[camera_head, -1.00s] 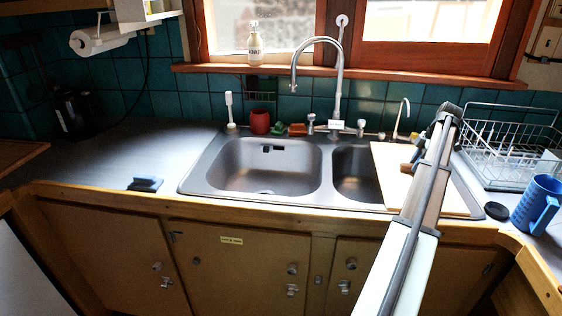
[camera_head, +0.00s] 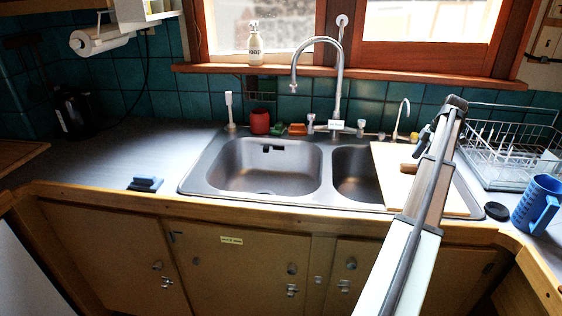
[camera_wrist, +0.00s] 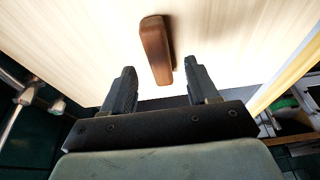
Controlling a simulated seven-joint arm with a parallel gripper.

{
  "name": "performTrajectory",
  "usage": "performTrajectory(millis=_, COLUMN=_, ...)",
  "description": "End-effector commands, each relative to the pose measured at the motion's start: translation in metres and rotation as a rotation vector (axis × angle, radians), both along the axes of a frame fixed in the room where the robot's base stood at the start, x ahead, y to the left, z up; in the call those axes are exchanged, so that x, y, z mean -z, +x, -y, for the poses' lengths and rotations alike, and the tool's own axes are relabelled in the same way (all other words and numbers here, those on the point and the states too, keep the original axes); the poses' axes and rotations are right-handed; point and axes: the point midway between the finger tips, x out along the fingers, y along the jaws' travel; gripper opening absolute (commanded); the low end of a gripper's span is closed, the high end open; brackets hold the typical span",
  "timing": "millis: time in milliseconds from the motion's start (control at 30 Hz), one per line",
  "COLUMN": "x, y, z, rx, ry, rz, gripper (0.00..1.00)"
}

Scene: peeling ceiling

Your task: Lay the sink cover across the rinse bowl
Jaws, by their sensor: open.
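The sink cover (camera_head: 392,184) is a pale wooden board with a brown bar handle (camera_head: 408,167). It lies at the right end of the sink, its left edge beside or over the right part of the smaller bowl, which I take as the rinse bowl (camera_head: 352,168). Most of that bowl shows open. In the wrist view the handle (camera_wrist: 155,48) stands on the cover (camera_wrist: 225,35), between the lines of my two fingers. My gripper (camera_wrist: 159,70) is open and empty, its fingers apart from the handle. In the head view my arm hides part of the cover.
The larger bowl (camera_head: 265,167) is empty on the left. A tall curved tap (camera_head: 338,85) and a small spout (camera_head: 398,118) stand behind the bowls. A wire dish rack (camera_head: 510,150) and a blue mug (camera_head: 537,204) are on the right. The left counter is mostly clear.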

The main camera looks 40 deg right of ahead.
Motion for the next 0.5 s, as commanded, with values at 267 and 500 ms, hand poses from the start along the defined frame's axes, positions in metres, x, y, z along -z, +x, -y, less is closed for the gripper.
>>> performTrajectory(millis=267, x=-0.051, y=-0.010, z=0.013, rx=0.001, ry=-0.001, rz=0.001, gripper=0.59)
performTrajectory(millis=500, x=-0.080, y=-0.017, z=0.018, rx=0.001, ry=-0.001, rz=0.001, gripper=0.59)
